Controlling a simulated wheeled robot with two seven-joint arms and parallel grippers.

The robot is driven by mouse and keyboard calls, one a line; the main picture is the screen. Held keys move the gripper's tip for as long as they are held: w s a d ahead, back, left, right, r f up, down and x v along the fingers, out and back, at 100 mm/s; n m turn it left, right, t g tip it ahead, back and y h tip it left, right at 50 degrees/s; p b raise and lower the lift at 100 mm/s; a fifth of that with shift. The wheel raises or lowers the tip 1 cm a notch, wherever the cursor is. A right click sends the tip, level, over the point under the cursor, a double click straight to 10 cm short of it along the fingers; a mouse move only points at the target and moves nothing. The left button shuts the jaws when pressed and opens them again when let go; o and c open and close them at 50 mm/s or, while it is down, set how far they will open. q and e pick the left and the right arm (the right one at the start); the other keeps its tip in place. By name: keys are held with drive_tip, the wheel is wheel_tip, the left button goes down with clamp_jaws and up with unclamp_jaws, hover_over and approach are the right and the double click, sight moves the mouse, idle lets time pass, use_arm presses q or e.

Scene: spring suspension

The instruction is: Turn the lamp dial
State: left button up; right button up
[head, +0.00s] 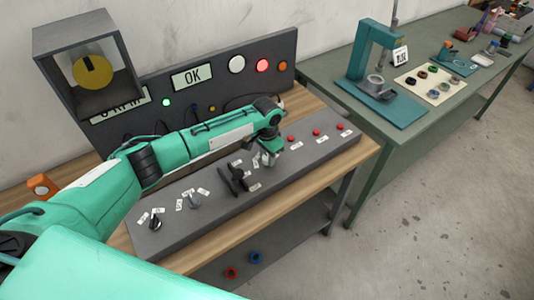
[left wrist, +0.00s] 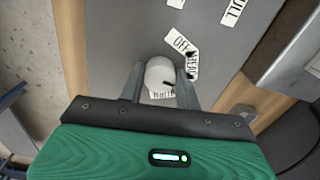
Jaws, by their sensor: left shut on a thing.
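In the left wrist view, a light grey, rounded dial (left wrist: 160,74) stands between the two grey fingers of my left gripper (left wrist: 160,88), which is shut on it. A label reading OFF (left wrist: 180,42) lies just beyond the dial, and another label is beside it. In the head view, my left gripper (head: 268,157) reaches down to the grey control panel (head: 290,158), and the held dial is mostly hidden there. My right gripper is not in view.
Two more dials (head: 155,223) (head: 194,203) stand on the panel's left part. Several red buttons (head: 316,132) are at its right. Behind stands an upright board with an OK sign (head: 192,77) and round lamps (head: 262,65). A green bench (head: 350,108) is at the right.

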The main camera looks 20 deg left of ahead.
sight(267, 157)
use_arm(q)
drive_tip(key=shift+m, duration=1.1)
drive_tip(key=shift+r, duration=0.1)
drive_tip(key=o, duration=1)
drive_tip(key=shift+c, duration=0.2)
wheel_tip(267, 157, up, 14)
drive_tip(key=b, duration=0.3)
drive_tip(key=shift+f, duration=0.2)
